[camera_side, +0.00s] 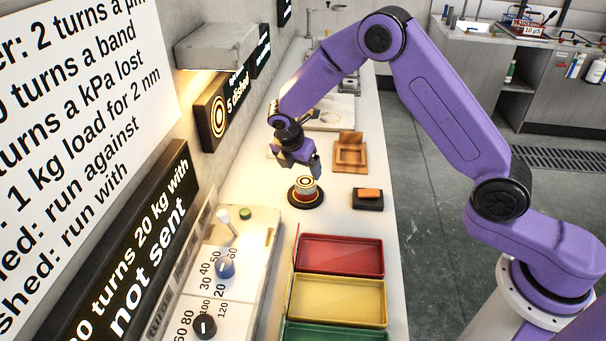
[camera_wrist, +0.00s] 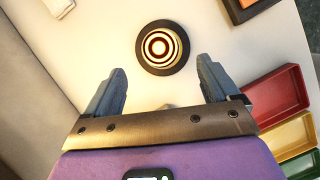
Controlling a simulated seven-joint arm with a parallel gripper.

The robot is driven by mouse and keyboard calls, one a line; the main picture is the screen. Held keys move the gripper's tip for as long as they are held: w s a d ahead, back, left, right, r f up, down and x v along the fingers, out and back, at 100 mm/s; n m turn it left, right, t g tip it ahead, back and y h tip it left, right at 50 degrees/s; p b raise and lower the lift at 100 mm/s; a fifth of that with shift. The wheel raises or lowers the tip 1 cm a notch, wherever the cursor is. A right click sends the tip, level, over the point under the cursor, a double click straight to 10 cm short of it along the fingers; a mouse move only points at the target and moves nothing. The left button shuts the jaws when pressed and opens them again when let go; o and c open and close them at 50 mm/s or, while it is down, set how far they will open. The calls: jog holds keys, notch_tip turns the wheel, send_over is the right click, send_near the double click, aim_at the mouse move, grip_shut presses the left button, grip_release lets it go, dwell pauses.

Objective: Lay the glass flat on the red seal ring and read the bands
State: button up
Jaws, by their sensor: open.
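A small round stack stands on a black round base (camera_side: 306,203) on the white bench. Its side shows a red band, which looks like the red seal ring (camera_side: 307,196), with a pale disc, seemingly the glass (camera_side: 306,183), lying level on top. My gripper (camera_side: 311,166) is just above and behind the stack in the side view. In the wrist view my gripper (camera_wrist: 165,80) has its fingers wide apart, with nothing between them. The stack is beyond the fingertips.
Red (camera_side: 340,255), yellow (camera_side: 338,300) and green trays line the front of the bench. A panel with blue (camera_side: 226,267) and black knobs stands left. A wall display (camera_side: 217,115) reads "5 dished".

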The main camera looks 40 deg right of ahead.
jog(key=v, duration=0.6)
jog(key=shift+s, duration=0.1)
jog(key=s+r+m+y, duration=0.1)
jog(key=s+r+m, duration=0.2)
jog(key=s, duration=0.5)
jog(key=s+r+m+y, duration=0.15)
jog(key=s+r, duration=0.25)
jog(key=s, duration=0.5)
jog(key=s+d+m+y, duration=0.1)
jog(key=s+d+m, duration=0.1)
jog(key=s, duration=0.8)
jog(key=s+d+m+g+y, duration=0.1)
jog(key=s+d+m, duration=0.2)
jog(key=s, duration=0.8)
jog(key=shift+d+r+g, duration=0.3)
jog(key=shift+d+r, duration=0.2)
jog(key=shift+d, duration=0.45)
jog(key=shift+w, duration=0.1)
